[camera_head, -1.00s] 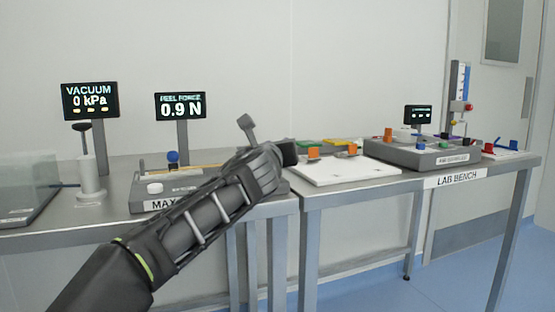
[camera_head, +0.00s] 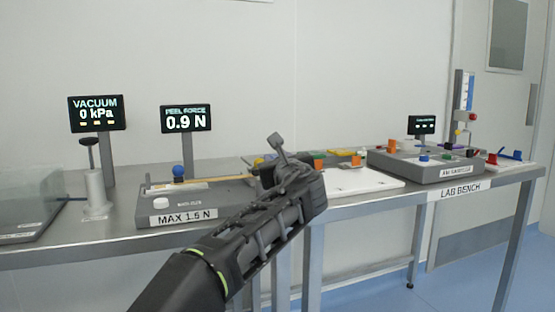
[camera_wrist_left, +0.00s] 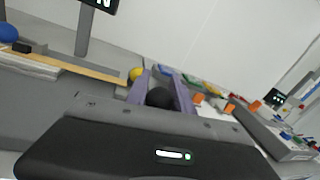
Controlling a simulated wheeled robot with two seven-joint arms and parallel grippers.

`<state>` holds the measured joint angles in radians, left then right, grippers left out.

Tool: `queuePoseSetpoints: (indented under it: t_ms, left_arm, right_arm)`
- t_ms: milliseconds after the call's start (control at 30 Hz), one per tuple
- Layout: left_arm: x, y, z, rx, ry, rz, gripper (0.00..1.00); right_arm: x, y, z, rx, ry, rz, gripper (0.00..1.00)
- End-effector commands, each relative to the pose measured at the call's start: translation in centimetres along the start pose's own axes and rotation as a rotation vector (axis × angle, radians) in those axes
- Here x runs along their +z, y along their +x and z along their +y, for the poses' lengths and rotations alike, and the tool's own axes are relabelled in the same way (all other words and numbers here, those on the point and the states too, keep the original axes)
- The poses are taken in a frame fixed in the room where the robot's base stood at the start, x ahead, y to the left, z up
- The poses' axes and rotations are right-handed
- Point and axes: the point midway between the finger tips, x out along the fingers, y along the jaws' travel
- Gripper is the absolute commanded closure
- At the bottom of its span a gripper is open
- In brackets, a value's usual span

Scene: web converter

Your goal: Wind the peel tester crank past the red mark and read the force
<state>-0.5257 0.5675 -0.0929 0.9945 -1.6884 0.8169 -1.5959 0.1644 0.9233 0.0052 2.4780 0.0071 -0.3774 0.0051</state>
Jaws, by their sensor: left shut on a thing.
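My left gripper (camera_head: 285,160) is at the tester's right end. In the left wrist view its two purple-grey fingers (camera_wrist_left: 161,88) are shut around a dark round knob (camera_wrist_left: 160,97), apparently the crank handle. The rest of the crank is hidden by my gripper and arm. I cannot see the red mark. My right gripper is not in view.
A white board (camera_head: 365,182) and another grey device (camera_head: 425,165) stand to the right on the lab bench. A yellow ball (camera_wrist_left: 137,73) is close to my left fingers.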

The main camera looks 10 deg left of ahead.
Motion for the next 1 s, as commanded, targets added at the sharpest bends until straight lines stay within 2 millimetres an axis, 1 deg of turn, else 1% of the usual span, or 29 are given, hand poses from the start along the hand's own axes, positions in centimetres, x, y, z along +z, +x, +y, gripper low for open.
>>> queuePoseSetpoints:
  t_ms: [33, 200, 300, 533, 633, 767, 1000]
  left_arm:
    - [0.0, 0.0, 0.1, 0.0, 0.001, 0.0, 0.71]
    - [0.0, 0.0, 0.1, 0.0, 0.001, 0.001, 0.57]
    - [0.0, 0.0, 0.0, 0.0, 0.001, 0.001, 0.5]
    - [0.0, 0.0, 0.0, 0.0, 0.001, 0.001, 0.5]
    - [0.0, -0.4, 0.0, -0.001, 0.0, 0.0, 0.5]
    - [0.0, -1.6, 0.0, -0.002, 0.001, 0.001, 0.5]
    - [0.0, -5.6, 0.0, -0.003, 0.001, 0.001, 0.5]
  right_arm:
    - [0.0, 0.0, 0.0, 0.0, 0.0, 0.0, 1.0]
    - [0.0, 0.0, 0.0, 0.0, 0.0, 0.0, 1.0]
    - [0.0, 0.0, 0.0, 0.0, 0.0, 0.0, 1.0]
    - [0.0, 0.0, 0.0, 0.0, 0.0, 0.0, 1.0]
    - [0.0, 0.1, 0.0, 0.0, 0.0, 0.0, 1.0]
    - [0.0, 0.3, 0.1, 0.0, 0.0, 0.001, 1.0]
    - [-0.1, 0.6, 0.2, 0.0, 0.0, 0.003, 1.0]
